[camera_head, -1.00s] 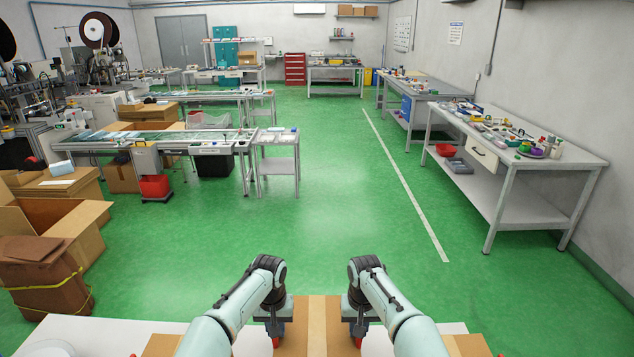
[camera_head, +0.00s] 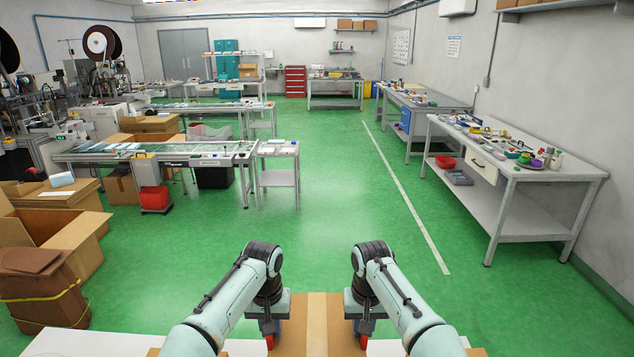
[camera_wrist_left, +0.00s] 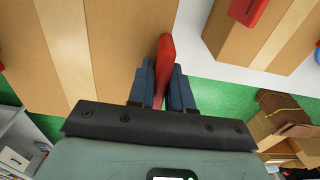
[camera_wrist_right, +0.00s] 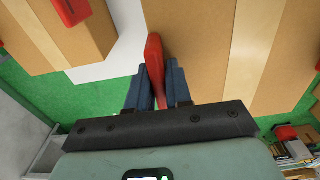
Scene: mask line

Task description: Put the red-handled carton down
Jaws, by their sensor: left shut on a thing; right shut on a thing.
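The red-handled carton (camera_head: 298,330) is brown with a lighter tape band, and shows at the bottom centre of the head view between my two grippers. My left gripper (camera_head: 269,338) is shut on its left red handle (camera_wrist_left: 165,58). My right gripper (camera_head: 364,338) is shut on its right red handle (camera_wrist_right: 154,58). The carton also fills much of the left wrist view (camera_wrist_left: 110,50) and the right wrist view (camera_wrist_right: 205,45). Its underside is hidden, so I cannot tell whether it touches the white surface (camera_head: 85,343) below.
Another carton (camera_wrist_left: 270,40) with a red handle stands close by in the left wrist view; one (camera_wrist_right: 40,40) also shows in the right wrist view. An open box (camera_head: 60,235) and a brown bundle (camera_head: 40,290) are at left. Green floor (camera_head: 330,205) ahead is clear.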

